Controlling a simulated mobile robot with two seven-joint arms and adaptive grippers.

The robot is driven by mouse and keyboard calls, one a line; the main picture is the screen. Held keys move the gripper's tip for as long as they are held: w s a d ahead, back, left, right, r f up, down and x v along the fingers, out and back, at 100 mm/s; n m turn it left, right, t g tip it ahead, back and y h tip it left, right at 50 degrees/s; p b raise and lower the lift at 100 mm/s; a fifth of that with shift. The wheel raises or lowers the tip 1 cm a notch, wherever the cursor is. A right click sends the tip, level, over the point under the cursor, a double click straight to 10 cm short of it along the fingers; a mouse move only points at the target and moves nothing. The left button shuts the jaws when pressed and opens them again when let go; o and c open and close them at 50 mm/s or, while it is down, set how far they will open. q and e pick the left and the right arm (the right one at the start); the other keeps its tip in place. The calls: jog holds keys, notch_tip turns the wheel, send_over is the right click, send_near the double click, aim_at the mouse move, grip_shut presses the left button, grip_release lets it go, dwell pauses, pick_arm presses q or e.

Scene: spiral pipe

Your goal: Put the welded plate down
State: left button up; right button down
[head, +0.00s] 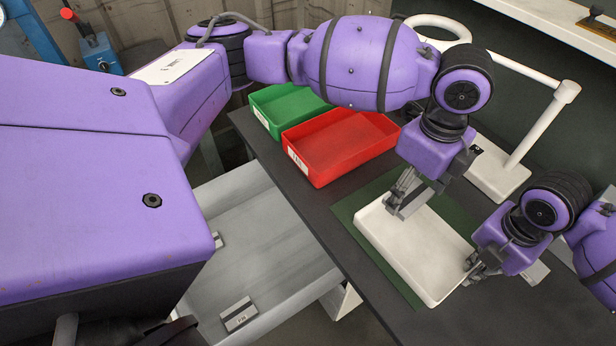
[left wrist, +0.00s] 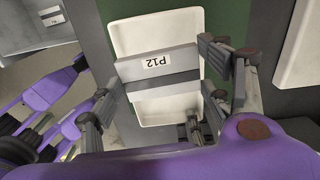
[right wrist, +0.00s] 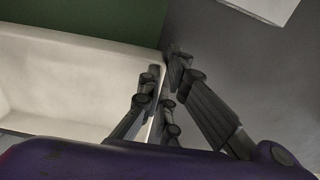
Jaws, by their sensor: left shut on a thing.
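My left gripper (head: 402,192) is shut on the welded plate, a grey angled piece with a white "P12" label. The plate (left wrist: 158,65) shows between its fingers in the left wrist view, in front of the white tray (left wrist: 143,28). In the head view the gripper points down at the far part of the white tray (head: 410,246). I cannot tell whether the plate touches the tray floor. My right gripper (head: 474,266) is at the tray's near right rim, one finger over the inside and one outside. Its grip on the rim is unclear.
The tray lies on a green mat (head: 345,213) on the dark table. A red bin (head: 340,150) and a green bin (head: 275,105) stand behind to the left. A white stand (head: 497,178) is at the right. A grey container (head: 265,245) with labelled pieces is at lower left.

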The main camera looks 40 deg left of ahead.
aim_at(395, 224)
pick_arm(q)
jog(key=shift+f+m, duration=0.2)
jog(key=shift+m, duration=0.2)
notch_tip(395, 224, down, 10)
jog(key=shift+r, duration=0.2)
jog(key=o, duration=1.5)
jog(key=shift+f, duration=0.1)
notch_tip(395, 224, up, 12)
jog(key=shift+r, duration=0.2)
